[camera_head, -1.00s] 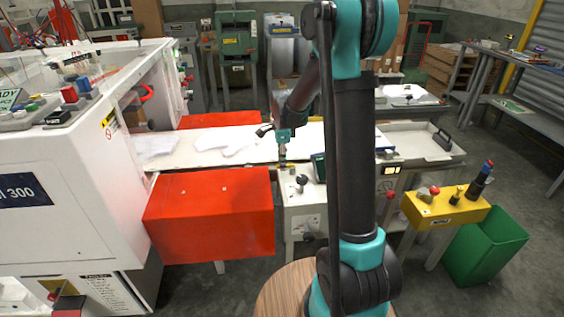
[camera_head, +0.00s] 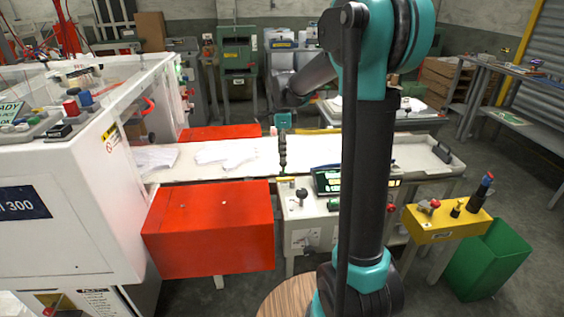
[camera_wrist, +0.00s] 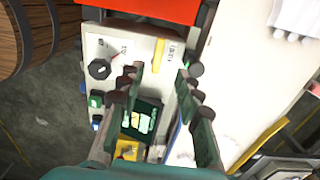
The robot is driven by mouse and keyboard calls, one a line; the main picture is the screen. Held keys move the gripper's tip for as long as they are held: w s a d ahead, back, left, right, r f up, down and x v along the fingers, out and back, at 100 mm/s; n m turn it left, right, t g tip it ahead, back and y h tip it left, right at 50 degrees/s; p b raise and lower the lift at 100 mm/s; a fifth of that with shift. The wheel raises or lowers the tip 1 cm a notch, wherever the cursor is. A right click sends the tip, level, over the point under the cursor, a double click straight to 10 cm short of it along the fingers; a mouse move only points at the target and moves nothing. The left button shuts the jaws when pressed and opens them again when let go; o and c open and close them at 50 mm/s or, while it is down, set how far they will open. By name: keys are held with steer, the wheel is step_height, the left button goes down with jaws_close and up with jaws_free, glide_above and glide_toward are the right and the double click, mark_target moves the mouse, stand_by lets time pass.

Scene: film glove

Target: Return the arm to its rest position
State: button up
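My teal and black arm (camera_head: 368,165) stands in front of the machine line in the head view, its upper links bent over toward the white conveyor table. My gripper (camera_head: 282,168) points down near the front edge of that table, above the control box. In the wrist view my gripper (camera_wrist: 161,76) has its two dark fingers spread apart with nothing between them. Below the fingers is the grey control box (camera_wrist: 115,42) with a black knob and a small green-framed screen (camera_wrist: 143,117). Whether the fingertips touch anything is not clear, but they look clear of the box.
White film gloves (camera_head: 228,153) lie on the conveyor table (camera_head: 190,174). A red box (camera_head: 208,230) sticks out in front at left. A yellow button box (camera_head: 445,220) and a green bin (camera_head: 487,260) stand at right. Open floor lies further right.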

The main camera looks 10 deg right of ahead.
steer(key=shift+r, duration=0.65)
steer(key=s+d+f+n+t, duration=0.1)
steer(key=s+d+f+n, duration=0.1)
steer(key=s+f+n, duration=0.2)
steer(key=s+d+f+n+t, duration=0.1)
steer(key=s+d+f+n, duration=0.2)
steer(key=s+n, duration=0.5)
steer(key=s+d+f+n+t, duration=0.2)
steer(key=s+f+n, duration=0.3)
steer(key=s, duration=0.8)
steer(key=shift+s+d+f+n, duration=0.15)
steer(key=shift+s+d+n, duration=0.2)
steer(key=shift+n, duration=0.25)
steer(key=shift+w, duration=0.1)
